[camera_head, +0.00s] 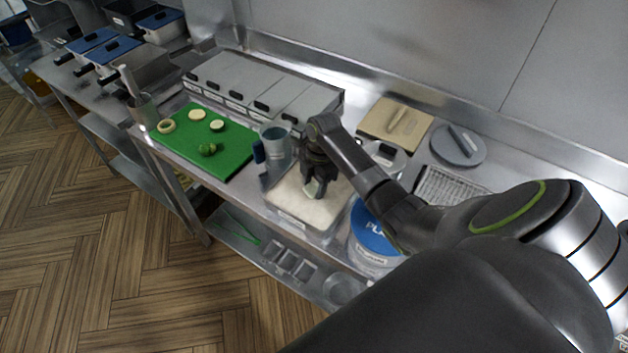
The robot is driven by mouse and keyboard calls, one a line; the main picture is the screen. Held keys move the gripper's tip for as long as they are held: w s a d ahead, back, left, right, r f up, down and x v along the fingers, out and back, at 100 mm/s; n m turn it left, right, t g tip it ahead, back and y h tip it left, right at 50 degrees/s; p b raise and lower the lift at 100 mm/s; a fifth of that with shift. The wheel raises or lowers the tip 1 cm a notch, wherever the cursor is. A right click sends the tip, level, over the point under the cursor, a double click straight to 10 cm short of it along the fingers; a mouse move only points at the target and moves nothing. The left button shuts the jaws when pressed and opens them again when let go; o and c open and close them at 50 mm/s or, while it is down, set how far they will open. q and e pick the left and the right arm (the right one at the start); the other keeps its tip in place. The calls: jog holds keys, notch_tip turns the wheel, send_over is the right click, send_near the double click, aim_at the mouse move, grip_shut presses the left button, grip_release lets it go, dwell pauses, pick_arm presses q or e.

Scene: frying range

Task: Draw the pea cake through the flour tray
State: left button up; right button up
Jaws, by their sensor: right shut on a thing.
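The flour tray (284,207) is a shallow tray of pale flour at the front edge of the steel counter. My right gripper (316,188) points down over the tray, its fingers close to the flour. It is shut on a small pale piece (312,190), which I take to be the pea cake; the fingers hide most of it. I cannot tell whether the piece touches the flour. My right arm comes in from the right and covers part of the counter. My left gripper is not in view.
A green board (232,158) with pale rounds and green lumps lies left of the tray. A grey-blue cup (275,137) stands behind the tray's left side. A blue-lidded tub (374,232) stands close on its right. Lidded containers (262,88) line the back.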

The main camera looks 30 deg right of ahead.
jog(key=shift+r+p, duration=1.25)
jog(key=shift+r, duration=1.75)
notch_tip(320, 180, up, 3)
jog(key=shift+f, duration=0.1)
